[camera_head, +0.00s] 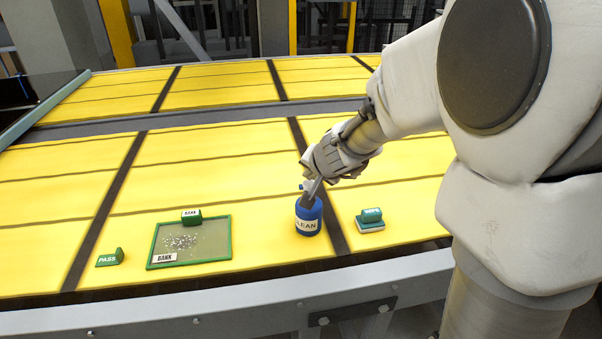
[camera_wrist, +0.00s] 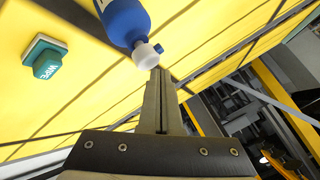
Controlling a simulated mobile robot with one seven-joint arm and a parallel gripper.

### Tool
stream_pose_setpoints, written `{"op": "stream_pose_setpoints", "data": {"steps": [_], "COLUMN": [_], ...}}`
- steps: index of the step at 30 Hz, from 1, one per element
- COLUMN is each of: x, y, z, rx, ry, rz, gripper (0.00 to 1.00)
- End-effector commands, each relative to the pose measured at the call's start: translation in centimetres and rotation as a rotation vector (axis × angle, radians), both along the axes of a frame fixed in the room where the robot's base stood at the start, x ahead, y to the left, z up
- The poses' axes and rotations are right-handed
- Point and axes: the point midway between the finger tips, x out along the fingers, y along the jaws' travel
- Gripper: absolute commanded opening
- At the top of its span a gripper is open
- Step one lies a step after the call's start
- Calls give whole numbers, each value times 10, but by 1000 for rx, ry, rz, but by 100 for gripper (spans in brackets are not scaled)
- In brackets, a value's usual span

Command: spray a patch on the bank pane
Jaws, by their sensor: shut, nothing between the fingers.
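The bank pane (camera_head: 215,251) lies flat on the yellow table in a green frame, with a BANK label at its front left corner and scattered white specks on its surface. The blue spray bottle (camera_head: 309,222), its label reading "LEAN" where visible, stands upright to the right of the pane. It also shows in the wrist view (camera_wrist: 124,20) with its white top. My gripper (camera_head: 308,197) is shut and empty, its fingertips at the bottle's top and overlapping it in the picture. In the wrist view, the closed fingertips (camera_wrist: 160,73) appear beside the white top; I cannot tell whether they touch.
A teal wipe block (camera_head: 370,217) on a white base lies right of the bottle; it reads WIPE in the wrist view (camera_wrist: 46,66). A green BANK block (camera_head: 191,216) stands at the pane's back edge. A green PASS block (camera_head: 110,258) stands left. The table behind is clear.

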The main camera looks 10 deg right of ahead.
Motion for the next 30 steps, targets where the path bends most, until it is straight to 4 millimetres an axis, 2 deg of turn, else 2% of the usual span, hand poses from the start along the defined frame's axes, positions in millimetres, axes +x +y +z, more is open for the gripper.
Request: {"op": "stream_pose_setpoints", "data": {"steps": [30], "x": [0], "y": [0], "z": [-8], "rx": [0], "ry": [0], "rz": [0], "gripper": [0]}}
